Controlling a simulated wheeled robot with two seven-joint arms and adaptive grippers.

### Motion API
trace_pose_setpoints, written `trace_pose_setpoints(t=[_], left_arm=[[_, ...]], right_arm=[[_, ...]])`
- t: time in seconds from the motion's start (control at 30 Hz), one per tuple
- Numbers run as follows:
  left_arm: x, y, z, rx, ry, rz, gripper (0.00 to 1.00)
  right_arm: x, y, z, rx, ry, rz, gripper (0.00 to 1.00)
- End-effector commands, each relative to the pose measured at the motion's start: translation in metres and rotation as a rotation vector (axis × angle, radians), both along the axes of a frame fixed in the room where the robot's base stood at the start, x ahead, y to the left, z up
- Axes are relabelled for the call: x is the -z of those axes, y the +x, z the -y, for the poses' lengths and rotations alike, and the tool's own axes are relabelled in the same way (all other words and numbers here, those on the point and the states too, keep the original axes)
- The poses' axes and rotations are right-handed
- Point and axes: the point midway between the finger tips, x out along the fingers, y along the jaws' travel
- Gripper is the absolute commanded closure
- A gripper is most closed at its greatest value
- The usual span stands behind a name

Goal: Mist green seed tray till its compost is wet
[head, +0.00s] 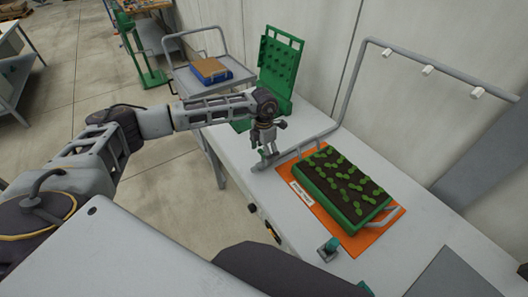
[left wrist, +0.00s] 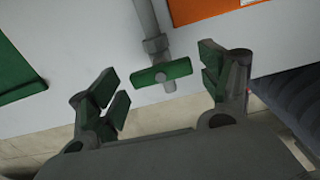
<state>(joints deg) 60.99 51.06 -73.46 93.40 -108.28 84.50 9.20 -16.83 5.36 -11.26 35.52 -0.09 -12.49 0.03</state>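The green seed tray (head: 337,201) holds dark compost (head: 345,187) with several small seedlings and sits on an orange mat (head: 397,215). A grey pipe (head: 300,150) runs along the table and rises to an overhead bar with white nozzles (head: 427,70); I see no mist from them. The pipe ends in a valve with a green handle (left wrist: 150,75), lying crosswise to the pipe in the left wrist view. My left gripper (head: 265,151) is open, its fingers (left wrist: 165,80) on either side of the handle with gaps.
A green pegboard stand (head: 279,65) is behind my left gripper. A grey trolley (head: 180,80) carries a blue and brown stack (head: 211,70). A white wall (head: 440,130) closes the back.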

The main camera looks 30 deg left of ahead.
Motion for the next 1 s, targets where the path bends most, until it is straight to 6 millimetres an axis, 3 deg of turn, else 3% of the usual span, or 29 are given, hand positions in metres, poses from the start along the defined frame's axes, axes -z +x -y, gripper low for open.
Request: trace_pose_setpoints(t=[0.57,1.0], left_arm=[[-0.008,0.0,0.0,-0.001,0.001,-0.001,0.16],[-0.065,0.0,0.0,-0.001,-0.001,0.001,0.16]], right_arm=[[0.0,0.0,0.0,0.0,0.0,-0.001,0.35],[0.0,-0.001,0.001,0.0,-0.001,-0.001,0.35]])
